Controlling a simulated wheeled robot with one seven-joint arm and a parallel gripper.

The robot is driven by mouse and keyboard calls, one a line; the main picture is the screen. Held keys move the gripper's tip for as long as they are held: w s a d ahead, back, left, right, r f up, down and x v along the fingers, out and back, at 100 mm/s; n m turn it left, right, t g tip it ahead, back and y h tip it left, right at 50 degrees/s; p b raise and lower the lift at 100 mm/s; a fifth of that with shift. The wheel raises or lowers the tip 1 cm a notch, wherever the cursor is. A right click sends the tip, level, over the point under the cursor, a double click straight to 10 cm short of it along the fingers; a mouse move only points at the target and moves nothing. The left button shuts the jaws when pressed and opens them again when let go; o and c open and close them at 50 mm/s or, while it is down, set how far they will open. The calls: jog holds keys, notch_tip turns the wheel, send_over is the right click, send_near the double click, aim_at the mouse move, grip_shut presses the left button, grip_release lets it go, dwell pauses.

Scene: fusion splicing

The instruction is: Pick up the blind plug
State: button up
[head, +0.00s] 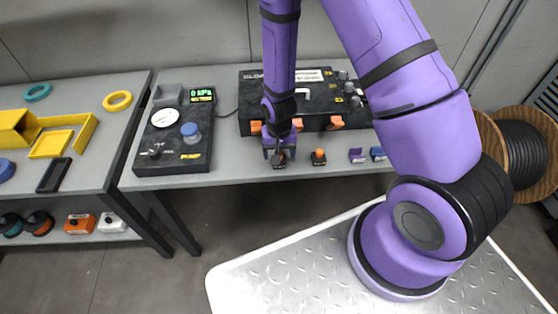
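My gripper (279,152) points down at the front edge of the bench, in front of the black closure box. A small dark block (279,163) shows directly below its fingertips; whether they touch or hold anything is too small to tell. To its right stands a small black block with an orange top (318,156), apart from the gripper. It may be a plug in a holder. I cannot tell for certain which of these is the blind plug. The gap between the fingers is not clear.
The black closure box (326,122) with orange latches stands behind the gripper. A purple clip (357,156) and a blue clip (377,154) lie to the right. A black test panel (175,142) with a gauge stands left. Bare bench (230,165) lies between panel and gripper.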

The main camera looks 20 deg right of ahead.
jog(key=shift+f, duration=1.95)
jog(key=c, duration=1)
